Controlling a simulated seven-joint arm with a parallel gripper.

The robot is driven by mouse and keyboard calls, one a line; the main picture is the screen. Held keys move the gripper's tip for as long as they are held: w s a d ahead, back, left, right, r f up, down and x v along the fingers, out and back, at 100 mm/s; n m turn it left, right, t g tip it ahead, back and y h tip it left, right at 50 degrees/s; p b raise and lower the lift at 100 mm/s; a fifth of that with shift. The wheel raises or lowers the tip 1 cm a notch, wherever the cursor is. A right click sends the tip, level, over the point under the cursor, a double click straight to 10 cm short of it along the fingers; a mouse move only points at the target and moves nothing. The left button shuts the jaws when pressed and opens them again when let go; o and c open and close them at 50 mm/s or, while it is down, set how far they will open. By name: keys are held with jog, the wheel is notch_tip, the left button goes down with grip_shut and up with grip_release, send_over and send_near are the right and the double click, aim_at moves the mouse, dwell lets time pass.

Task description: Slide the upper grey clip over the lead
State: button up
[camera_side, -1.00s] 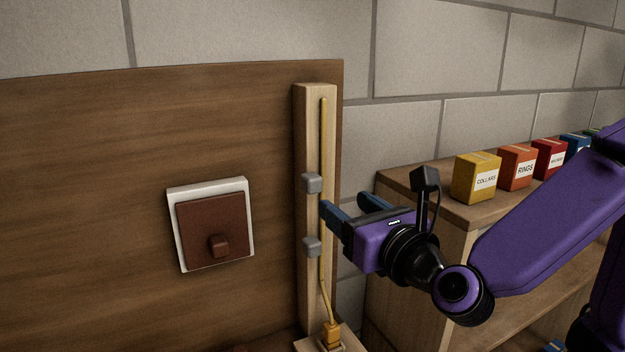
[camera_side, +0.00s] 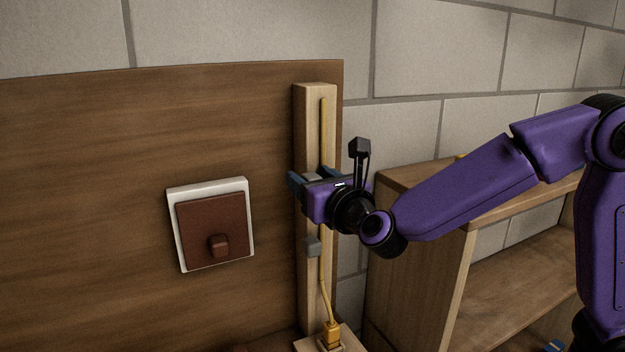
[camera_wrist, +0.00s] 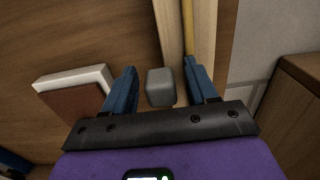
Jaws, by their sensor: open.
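The upper grey clip (camera_side: 311,177) is on the wooden post (camera_side: 302,120), mostly hidden behind my gripper in the side view. In the wrist view the clip (camera_wrist: 160,87) stands between my blue fingers, with a gap on both sides. My gripper (camera_side: 310,178) is open around it and not closed on it. The yellow lead (camera_side: 323,130) runs down the post to a yellow plug (camera_side: 332,333). In the wrist view the lead (camera_wrist: 189,25) lies right of the clip, toward the right finger. The lower grey clip (camera_side: 312,246) sits below on the post.
A brown switch on a white plate (camera_side: 243,188) is on the wooden board (camera_side: 80,180) left of the post. A wooden shelf unit (camera_side: 420,290) stands to the right, partly behind my arm.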

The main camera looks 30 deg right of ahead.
grip_shut()
jog(key=shift+d, duration=2.05)
grip_release()
jog(key=s, duration=1.7)
jog(key=shift+s, duration=0.2)
